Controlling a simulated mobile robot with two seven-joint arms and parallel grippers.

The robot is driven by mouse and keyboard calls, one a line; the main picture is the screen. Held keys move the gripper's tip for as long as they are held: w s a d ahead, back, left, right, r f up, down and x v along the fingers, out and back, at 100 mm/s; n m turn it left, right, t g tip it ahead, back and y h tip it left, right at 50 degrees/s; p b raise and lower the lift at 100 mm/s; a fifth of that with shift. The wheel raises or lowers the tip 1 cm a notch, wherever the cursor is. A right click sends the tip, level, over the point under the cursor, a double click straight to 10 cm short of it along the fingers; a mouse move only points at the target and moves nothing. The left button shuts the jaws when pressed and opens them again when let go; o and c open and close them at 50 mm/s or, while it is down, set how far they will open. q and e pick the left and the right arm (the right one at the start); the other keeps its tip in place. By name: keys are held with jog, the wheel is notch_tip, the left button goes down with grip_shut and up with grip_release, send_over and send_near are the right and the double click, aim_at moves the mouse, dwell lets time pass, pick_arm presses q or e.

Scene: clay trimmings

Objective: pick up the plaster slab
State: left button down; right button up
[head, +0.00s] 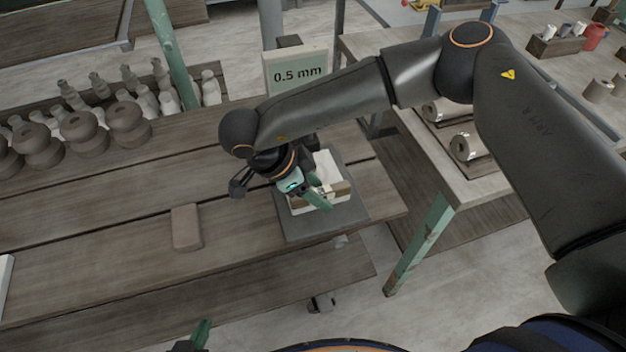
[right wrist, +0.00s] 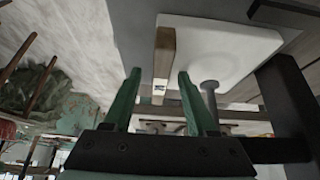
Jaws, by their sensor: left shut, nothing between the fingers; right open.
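The white plaster slab (head: 329,164) lies on a dark grey board near the bench's right end, partly hidden by my right gripper (head: 322,190). In the right wrist view the slab (right wrist: 232,50) is a pale plate with rounded corners. A wooden bar (right wrist: 164,52) with a small metal piece at its end lies across the slab's edge there. My right gripper (right wrist: 159,76) is open, with the bar's end showing between its green fingertips; contact cannot be told. My left gripper (head: 200,334) is shut and empty at the bottom edge of the head view.
The grey board (head: 298,227) lies under the slab. A brown block (head: 186,228) lies on the bench to the left. Several brown pots (head: 83,131) and grey bottles stand at the back left. Another table (head: 480,190) is at right.

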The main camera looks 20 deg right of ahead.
jog(key=shift+c, duration=0.2)
grip_shut()
dwell(1.1)
